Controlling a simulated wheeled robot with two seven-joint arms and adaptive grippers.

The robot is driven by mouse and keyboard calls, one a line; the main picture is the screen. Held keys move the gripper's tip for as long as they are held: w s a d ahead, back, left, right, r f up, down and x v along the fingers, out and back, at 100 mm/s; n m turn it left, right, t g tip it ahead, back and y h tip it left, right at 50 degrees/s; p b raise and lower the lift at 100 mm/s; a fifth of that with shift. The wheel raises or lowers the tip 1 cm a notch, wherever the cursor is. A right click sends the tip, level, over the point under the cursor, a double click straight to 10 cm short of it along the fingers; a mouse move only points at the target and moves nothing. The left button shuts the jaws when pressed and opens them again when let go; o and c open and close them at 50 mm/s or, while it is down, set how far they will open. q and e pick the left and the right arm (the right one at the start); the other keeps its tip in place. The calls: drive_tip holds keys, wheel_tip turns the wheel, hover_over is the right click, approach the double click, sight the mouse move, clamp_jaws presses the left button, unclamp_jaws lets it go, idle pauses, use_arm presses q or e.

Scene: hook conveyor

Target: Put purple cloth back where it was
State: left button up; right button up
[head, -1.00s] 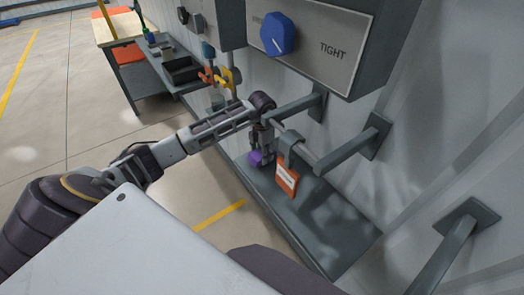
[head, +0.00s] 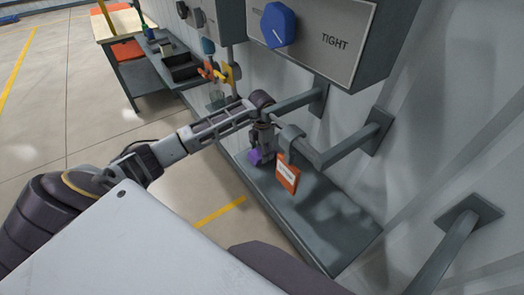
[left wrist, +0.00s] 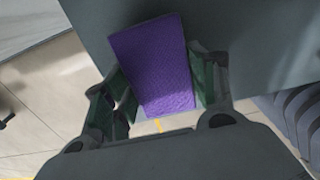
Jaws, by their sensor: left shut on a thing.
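The purple cloth (left wrist: 153,66) is between the two fingers of my left gripper (left wrist: 155,92) in the left wrist view. The gripper is shut on it. In the head view the purple cloth (head: 256,157) shows as a small patch at the tip of my left gripper (head: 262,150), above or against the grey shelf (head: 320,225); I cannot tell whether it touches. Most of the cloth is hidden there by the gripper. My right gripper is not in view.
Grey bars stick out from the wall, and an orange tag (head: 287,174) hangs from a hook close right of the gripper. A box with a blue knob (head: 278,25) is above. A workbench (head: 160,62) stands at the back left. The shelf's near part is bare.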

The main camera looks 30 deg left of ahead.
use_arm(q)
drive_tip(key=shift+f+b, duration=0.3)
drive_tip(key=shift+f, duration=0.1)
drive_tip(key=o, duration=1)
drive_tip(key=shift+r, duration=0.15)
wheel_tip(320, 180, up, 12)
idle(0.5)
